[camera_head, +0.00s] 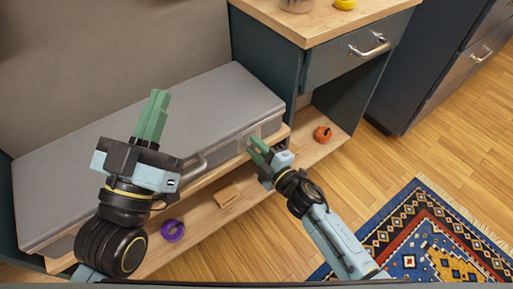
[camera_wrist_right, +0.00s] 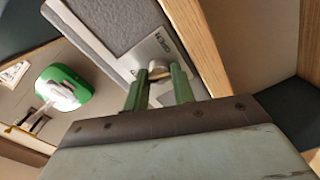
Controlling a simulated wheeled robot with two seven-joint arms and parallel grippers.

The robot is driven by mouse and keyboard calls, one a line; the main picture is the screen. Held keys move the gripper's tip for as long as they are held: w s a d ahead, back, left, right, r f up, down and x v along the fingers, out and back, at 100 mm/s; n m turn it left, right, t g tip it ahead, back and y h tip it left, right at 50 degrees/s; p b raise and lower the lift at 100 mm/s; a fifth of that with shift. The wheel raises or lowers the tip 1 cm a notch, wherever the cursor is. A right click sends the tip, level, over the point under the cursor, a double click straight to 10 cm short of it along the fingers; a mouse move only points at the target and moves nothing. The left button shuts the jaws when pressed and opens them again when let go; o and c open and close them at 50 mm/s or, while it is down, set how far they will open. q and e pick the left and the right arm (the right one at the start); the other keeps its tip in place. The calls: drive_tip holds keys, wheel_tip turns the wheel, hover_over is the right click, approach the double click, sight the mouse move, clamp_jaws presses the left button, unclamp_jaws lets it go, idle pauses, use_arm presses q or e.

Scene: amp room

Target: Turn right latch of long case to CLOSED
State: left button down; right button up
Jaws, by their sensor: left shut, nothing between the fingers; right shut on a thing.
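The long grey case (camera_head: 190,125) lies shut on a wooden shelf, with a handle (camera_head: 196,165) on its front. My right gripper (camera_head: 257,147) is at the right end of the case's front. In the right wrist view my right gripper (camera_wrist_right: 159,88) is shut on the right latch (camera_wrist_right: 159,71), a small knob on a metal plate (camera_wrist_right: 150,55). Lettering on the plate looks like OPEN. The fingers partly hide the latch, and its exact angle is hard to tell. My left gripper (camera_head: 153,112) is shut and empty, pointing up in front of the case.
A purple ring (camera_head: 173,231), a small wooden block (camera_head: 228,195) and an orange-red object (camera_head: 322,134) lie on the lower shelf. A drawer (camera_head: 345,55) with a metal handle stands to the right. A patterned rug (camera_head: 425,240) lies on the wooden floor.

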use_arm(q)
drive_tip(key=shift+s+a+r+t+b, duration=0.1)
drive_tip(key=shift+s+r+t+b, duration=0.2)
drive_tip(key=shift+r+t, duration=0.25)
use_arm(e)
drive_tip(key=n, duration=0.3)
drive_tip(key=shift+d+n, duration=0.1)
drive_tip(key=shift+n, duration=0.3)
use_arm(q)
drive_tip(key=shift+r, duration=0.1)
use_arm(e)
drive_tip(key=shift+r, duration=0.1)
drive_tip(key=o, duration=1)
drive_tip(key=shift+s, duration=0.1)
